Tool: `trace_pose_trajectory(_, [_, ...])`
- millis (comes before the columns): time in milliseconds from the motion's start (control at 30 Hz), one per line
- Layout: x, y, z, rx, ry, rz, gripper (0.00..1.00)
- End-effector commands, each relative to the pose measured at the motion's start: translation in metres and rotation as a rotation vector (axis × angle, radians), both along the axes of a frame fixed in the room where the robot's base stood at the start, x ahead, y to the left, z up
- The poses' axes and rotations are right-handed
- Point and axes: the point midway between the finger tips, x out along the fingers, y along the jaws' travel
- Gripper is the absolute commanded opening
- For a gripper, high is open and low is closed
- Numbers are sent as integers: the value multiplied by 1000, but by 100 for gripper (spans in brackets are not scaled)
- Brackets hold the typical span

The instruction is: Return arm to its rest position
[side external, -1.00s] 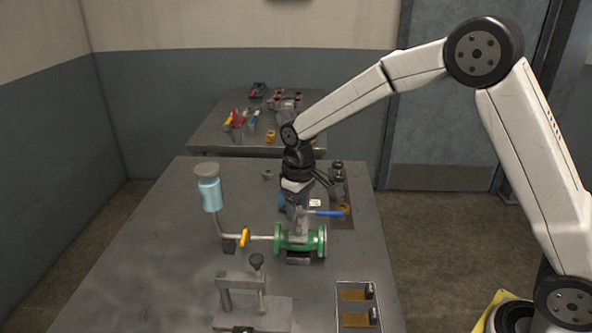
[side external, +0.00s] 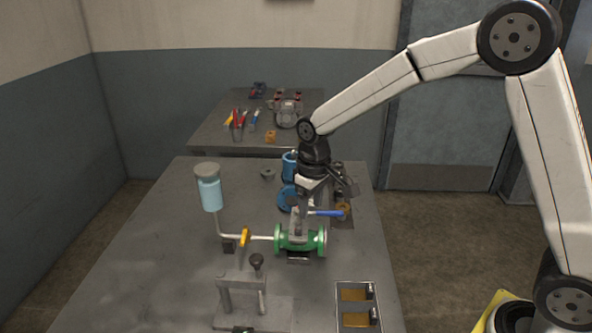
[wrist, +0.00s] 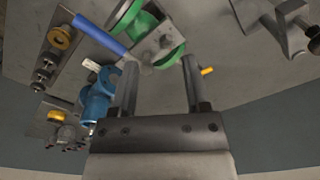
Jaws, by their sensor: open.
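My gripper (wrist: 159,68) is open, with nothing between its two fingers in the wrist view. In the side view my gripper (side external: 306,193) hangs over the middle of the grey table (side external: 165,235), just above and behind the green flanged valve (side external: 285,240). The valve has a blue lever (side external: 325,213); both also show in the wrist view, the green valve (wrist: 140,25) beyond the fingers and the blue lever (wrist: 98,37) to their left. A blue fitting (wrist: 97,97) lies left of the fingers. My gripper partly hides the blue parts behind it in the side view.
A light-blue bottle (side external: 209,192) stands left of the valve, with a pipe and yellow handle (side external: 245,236). A clamp fixture (side external: 240,280) and a tray (side external: 343,298) with brass pieces are in front. A second table (side external: 210,138) with tools stands behind. The left of the table is clear.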

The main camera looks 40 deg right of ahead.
Motion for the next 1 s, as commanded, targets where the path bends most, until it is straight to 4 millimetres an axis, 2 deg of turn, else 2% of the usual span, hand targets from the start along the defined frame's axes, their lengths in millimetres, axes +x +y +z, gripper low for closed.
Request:
trace_pose_trajectory(300, [-63, -20, -7, 8, -77, -72, 60])
trace_pose_trajectory(700, [-145, -37, -23, 18, -170, -153, 60])
trace_pose_trajectory(833, [-160, -39, -27, 19, -187, -168, 60])
trace_pose_trajectory(1000, [-167, -40, -29, 21, -194, -175, 60])
